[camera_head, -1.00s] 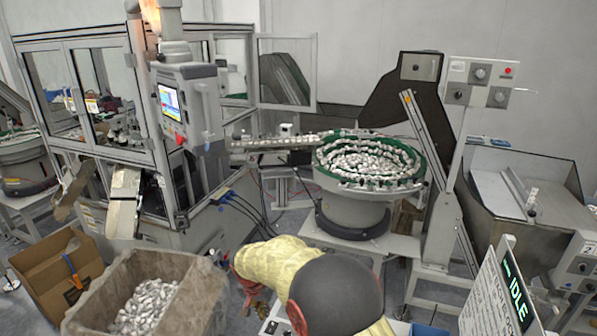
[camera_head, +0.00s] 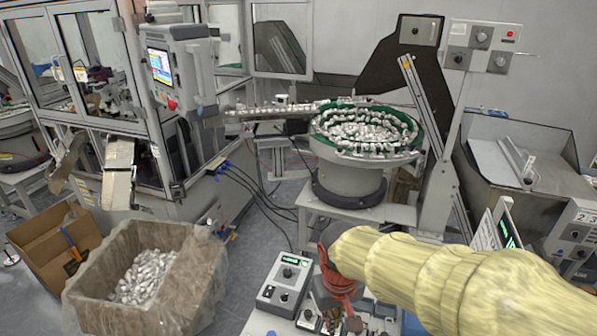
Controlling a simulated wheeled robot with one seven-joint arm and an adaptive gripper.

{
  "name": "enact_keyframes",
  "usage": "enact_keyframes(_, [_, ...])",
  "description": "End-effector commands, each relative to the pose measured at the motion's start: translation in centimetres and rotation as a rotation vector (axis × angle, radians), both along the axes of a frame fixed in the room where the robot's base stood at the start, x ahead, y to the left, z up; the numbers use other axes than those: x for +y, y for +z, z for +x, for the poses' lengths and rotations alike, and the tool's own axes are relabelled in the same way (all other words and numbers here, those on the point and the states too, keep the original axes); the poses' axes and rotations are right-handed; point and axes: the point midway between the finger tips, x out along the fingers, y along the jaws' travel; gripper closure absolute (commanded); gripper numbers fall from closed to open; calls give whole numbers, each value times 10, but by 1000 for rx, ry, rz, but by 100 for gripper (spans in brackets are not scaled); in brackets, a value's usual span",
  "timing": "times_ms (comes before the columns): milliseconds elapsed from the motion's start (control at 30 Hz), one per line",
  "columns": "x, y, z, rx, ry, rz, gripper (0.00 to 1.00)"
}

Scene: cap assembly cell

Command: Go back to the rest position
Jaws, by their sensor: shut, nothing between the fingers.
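My arm, in a pale yellow sleeve, reaches in from the lower right of the head view. My gripper (camera_head: 343,300), reddish, hangs at its end, pointing down over a small work table (camera_head: 262,322) at the bottom centre. The fingers are small and partly lost among the items on the table. They look shut, and no held object shows.
A control box (camera_head: 284,280) stands on the work table left of my gripper. A plastic-lined bin of white caps (camera_head: 148,278) and a cardboard box (camera_head: 58,250) stand at lower left. The bowl feeder (camera_head: 352,180) stands behind my arm. An IDLE sign (camera_head: 507,235) is at right.

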Motion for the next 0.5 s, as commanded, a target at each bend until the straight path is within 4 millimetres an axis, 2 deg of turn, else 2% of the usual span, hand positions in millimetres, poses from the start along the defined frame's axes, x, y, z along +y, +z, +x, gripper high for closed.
enact_keyframes(33, [-11,5,-12,-18,-10,10,100])
enact_keyframes(200, [-39,19,-47,-76,-38,39,100])
enact_keyframes(500, [-80,36,-99,-226,-155,83,100])
